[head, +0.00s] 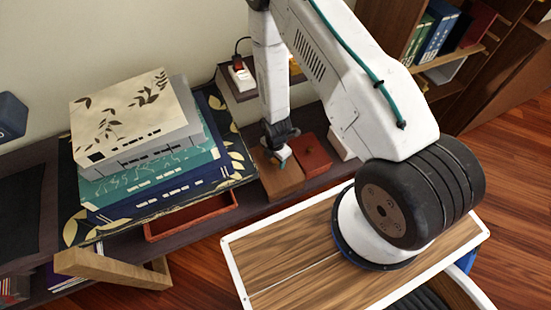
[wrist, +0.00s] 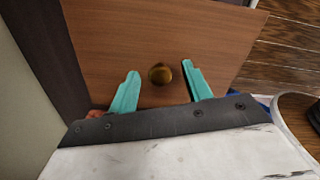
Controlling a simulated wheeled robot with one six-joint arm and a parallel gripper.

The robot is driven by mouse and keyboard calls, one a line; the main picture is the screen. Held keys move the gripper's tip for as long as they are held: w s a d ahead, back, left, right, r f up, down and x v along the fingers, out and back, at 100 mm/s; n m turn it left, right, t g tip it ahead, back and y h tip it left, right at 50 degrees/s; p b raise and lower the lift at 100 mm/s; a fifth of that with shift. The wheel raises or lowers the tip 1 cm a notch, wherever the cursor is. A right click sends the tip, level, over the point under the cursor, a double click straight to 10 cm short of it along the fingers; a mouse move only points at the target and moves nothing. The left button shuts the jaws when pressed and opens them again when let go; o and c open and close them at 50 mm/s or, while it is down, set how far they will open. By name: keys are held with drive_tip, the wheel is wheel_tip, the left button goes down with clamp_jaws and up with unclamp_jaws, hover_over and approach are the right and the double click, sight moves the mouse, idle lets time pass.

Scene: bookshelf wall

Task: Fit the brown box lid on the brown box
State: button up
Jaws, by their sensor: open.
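A brown wooden panel with a round brass knob (wrist: 160,74), which looks like the brown box lid (wrist: 120,35), fills much of the wrist view. My gripper (wrist: 160,69) is open, its two teal fingers on either side of the knob with gaps between. In the head view my gripper (head: 279,158) points down at a brown block (head: 283,182) on the low shelf. I cannot tell whether this block is the brown box with its lid on or the lid alone. The gripper and arm hide part of its top.
A reddish box (head: 313,155) stands close on the right of the brown block. A stack of books (head: 140,130) is on the left, with an open red tray (head: 190,217) in front. A power strip (head: 240,76) lies behind. A wooden frame (head: 115,268) leans at front left.

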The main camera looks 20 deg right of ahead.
wheel_tip(320, 180, up, 8)
drive_tip(key=shift+f, duration=0.1)
idle(0.4)
idle(0.4)
drive_tip(key=shift+s+m, duration=0.15)
drive_tip(key=shift+m, duration=0.15)
drive_tip(key=s+m+g, duration=0.2)
drive_tip(key=s+m, duration=0.1)
wheel_tip(320, 180, up, 30)
drive_tip(key=m+g, duration=0.2)
drive_tip(key=m, duration=1.1)
hover_over(276, 161)
drive_tip(key=s+d, duration=0.2)
drive_tip(key=s, duration=0.8)
drive_tip(key=s+r+m+t, duration=0.2)
drive_tip(key=s+r, duration=0.4)
drive_tip(key=r, duration=0.5)
drive_tip(key=s+r+m+t, duration=0.3)
drive_tip(key=s+r, duration=0.3)
drive_tip(key=r, duration=0.4)
drive_tip(key=shift+d+r, duration=0.35)
drive_tip(key=shift+d, duration=0.05)
